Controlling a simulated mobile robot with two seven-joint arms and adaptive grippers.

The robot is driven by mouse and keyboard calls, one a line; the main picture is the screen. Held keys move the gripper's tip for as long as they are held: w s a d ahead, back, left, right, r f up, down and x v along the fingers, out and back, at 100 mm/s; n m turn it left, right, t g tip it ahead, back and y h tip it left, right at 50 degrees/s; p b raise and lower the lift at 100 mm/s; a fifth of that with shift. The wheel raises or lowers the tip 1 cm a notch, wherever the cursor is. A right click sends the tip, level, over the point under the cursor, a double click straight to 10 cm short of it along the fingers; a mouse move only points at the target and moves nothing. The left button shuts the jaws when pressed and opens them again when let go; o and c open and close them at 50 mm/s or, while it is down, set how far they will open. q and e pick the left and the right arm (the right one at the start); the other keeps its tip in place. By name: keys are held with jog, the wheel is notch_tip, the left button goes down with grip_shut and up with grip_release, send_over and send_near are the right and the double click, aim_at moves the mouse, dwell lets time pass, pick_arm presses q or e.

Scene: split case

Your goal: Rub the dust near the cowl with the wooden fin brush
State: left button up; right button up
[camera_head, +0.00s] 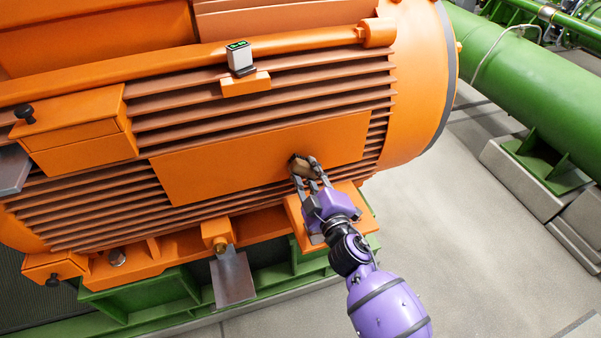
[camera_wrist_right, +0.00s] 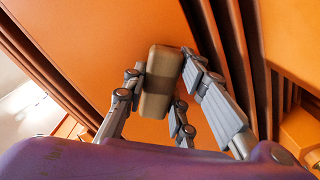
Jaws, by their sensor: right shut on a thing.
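The large orange finned motor fills the left and middle of the head view, with a smooth flat panel (camera_head: 260,152) on its side. The rounded cowl (camera_head: 425,75) is at its right end. My right gripper (camera_head: 306,172) is at the panel's lower right part, shut on the wooden fin brush (camera_head: 298,166). In the right wrist view the brush (camera_wrist_right: 160,85) is a tan block with a darker band, between the grey fingers, close to the orange surface. I cannot tell whether it touches. I cannot make out any dust. My left gripper is not in view.
A small grey device with a green display (camera_head: 240,58) sits on a ledge above the panel. An orange box (camera_head: 75,130) juts out at left. A grey plate (camera_head: 232,278) sticks out below. A green pipe (camera_head: 525,90) runs at right. Floor (camera_head: 480,240) is clear between.

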aim_at(296, 173)
jog(key=shift+w+d, duration=0.15)
jog(key=shift+d, duration=0.3)
jog(key=shift+w, duration=0.1)
jog(key=shift+s+a+r, duration=0.1)
jog(key=shift+s+a, duration=0.15)
jog(key=shift+a, duration=0.6)
jog(key=shift+s+a, duration=0.25)
jog(key=shift+a, duration=0.6)
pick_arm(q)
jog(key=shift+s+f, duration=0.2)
pick_arm(e)
jog(key=shift+a+r, duration=0.1)
jog(key=shift+a, duration=0.25)
jog(key=shift+s, duration=0.1)
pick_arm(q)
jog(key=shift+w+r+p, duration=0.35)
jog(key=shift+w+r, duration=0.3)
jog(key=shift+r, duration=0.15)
pick_arm(e)
jog(key=shift+v, duration=2.9)
